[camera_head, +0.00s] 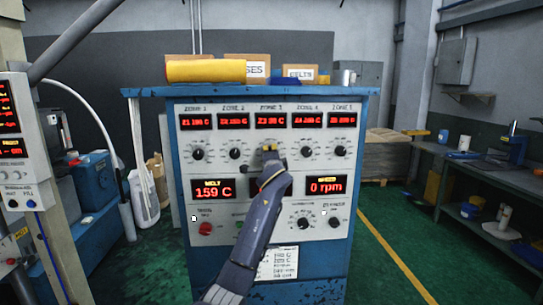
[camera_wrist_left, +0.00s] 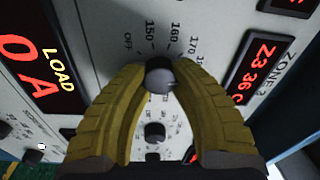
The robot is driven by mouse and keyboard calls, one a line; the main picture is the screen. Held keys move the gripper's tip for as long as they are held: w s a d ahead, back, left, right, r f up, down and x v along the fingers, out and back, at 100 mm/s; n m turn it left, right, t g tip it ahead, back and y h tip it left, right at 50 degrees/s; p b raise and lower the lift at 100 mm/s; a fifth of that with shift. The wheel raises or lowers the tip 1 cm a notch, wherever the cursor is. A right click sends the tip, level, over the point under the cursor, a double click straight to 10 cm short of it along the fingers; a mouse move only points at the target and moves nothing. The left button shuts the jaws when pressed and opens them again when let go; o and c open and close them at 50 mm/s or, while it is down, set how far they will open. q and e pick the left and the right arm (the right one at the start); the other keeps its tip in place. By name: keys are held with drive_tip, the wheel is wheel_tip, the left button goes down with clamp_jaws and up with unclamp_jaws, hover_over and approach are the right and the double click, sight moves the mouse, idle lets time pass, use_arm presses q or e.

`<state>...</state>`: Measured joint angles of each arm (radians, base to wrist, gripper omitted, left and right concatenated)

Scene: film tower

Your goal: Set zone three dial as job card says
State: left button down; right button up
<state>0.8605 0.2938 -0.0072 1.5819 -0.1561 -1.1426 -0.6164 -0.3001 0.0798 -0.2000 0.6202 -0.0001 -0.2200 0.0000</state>
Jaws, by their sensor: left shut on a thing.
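My left gripper (camera_head: 270,157) reaches up the middle of the control cabinet's panel to the zone three dial. In the left wrist view the yellow ribbed fingers of the gripper (camera_wrist_left: 160,82) are shut on the round dark knob of the zone three dial (camera_wrist_left: 160,72). The scale around it reads OFF, 150, 160 and 170; I cannot tell where the pointer stands. The zone three display (camera_head: 270,121) is lit red and also shows in the wrist view (camera_wrist_left: 252,68). The job card (camera_head: 283,262) is on the lower panel, partly behind my arm, its writing too small to read.
Similar dials stand on both sides, such as the zone two dial (camera_head: 235,154) and zone four dial (camera_head: 306,152). Below are the melt display (camera_head: 213,190) at 159 C, the rpm display (camera_head: 326,186) at 0, and a red button (camera_head: 205,228). Boxes (camera_head: 247,66) sit on top.

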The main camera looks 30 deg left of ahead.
use_arm(q)
drive_tip(key=shift+f+m, duration=0.1)
drive_tip(key=shift+m, duration=1.1)
drive_tip(key=c, duration=0.9)
unclamp_jaws()
drive_tip(key=shift+c, duration=0.2)
drive_tip(key=v, duration=1.2)
